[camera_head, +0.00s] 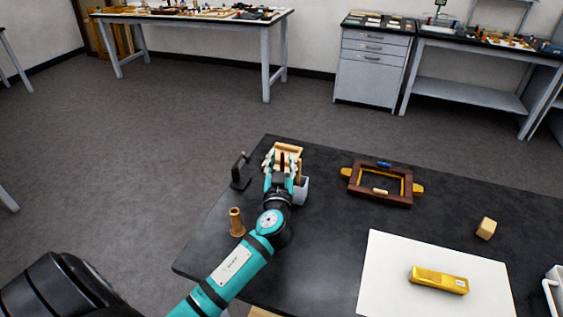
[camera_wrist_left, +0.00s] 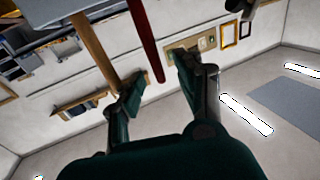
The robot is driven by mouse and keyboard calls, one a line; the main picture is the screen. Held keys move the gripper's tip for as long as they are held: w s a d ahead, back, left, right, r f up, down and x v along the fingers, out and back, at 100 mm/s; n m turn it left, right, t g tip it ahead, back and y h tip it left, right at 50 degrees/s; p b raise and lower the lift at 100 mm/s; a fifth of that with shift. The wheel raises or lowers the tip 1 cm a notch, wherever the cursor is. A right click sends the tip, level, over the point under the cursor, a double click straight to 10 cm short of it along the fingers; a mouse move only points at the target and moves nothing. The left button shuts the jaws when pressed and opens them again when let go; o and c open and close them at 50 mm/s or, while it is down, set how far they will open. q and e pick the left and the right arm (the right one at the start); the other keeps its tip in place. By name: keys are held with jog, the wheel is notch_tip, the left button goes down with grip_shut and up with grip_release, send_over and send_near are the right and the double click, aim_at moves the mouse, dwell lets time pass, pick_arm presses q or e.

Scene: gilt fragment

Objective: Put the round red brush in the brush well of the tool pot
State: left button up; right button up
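My left gripper (camera_head: 283,163) is at the far left part of the dark table. Its two fingers stand apart in the left wrist view (camera_wrist_left: 163,72). A dark red rod, apparently the brush handle (camera_wrist_left: 143,40), shows between the fingers with visible gaps to both; a dark red upright piece also shows in the head view (camera_head: 282,160). A pale wooden frame-like thing (camera_head: 289,147) is just beyond the gripper, and a grey-white container (camera_head: 302,192) is beside it. The arm partly hides both, so I cannot tell which is the tool pot or see its wells. My right gripper is out of view.
A black stand (camera_head: 240,171) and a wooden peg-like piece (camera_head: 236,222) are left of my arm. A brown wooden frame (camera_head: 383,184), a wooden block (camera_head: 486,228) and a yellow bar (camera_head: 438,280) on a white sheet (camera_head: 385,262) lie to the right.

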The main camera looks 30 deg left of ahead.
pick_arm(q)
jog(key=shift+r+p, duration=0.3)
jog(key=b+v, duration=0.4)
jog(key=v, duration=0.8)
jog(key=shift+f, duration=0.1)
